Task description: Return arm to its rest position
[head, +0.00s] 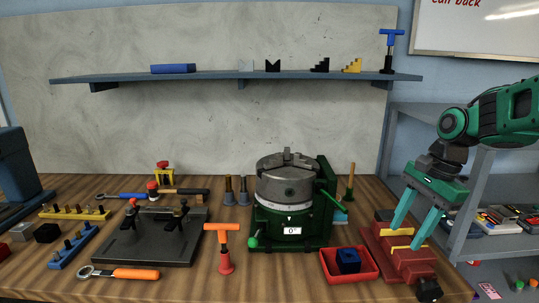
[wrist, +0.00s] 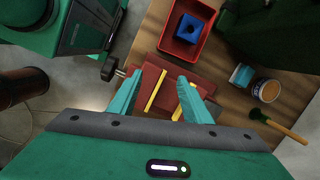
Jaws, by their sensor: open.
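My gripper (head: 415,222) is at the right end of the bench, pointing down over a red vise (head: 386,259) with yellow strips. In the wrist view my gripper (wrist: 152,98) shows its two teal fingers spread apart. Nothing is held between them. The red vise (wrist: 180,76) lies beneath the fingers in that view. From these views I cannot tell whether the fingertips touch the vise.
A red tray (head: 337,276) with a blue block (head: 348,260) sits left of the vise. A green rotary chuck (head: 287,185) stands mid-bench. A T-handle tool (head: 227,245) stands in front. A grey shelf rack (head: 465,170) is behind my arm on the right.

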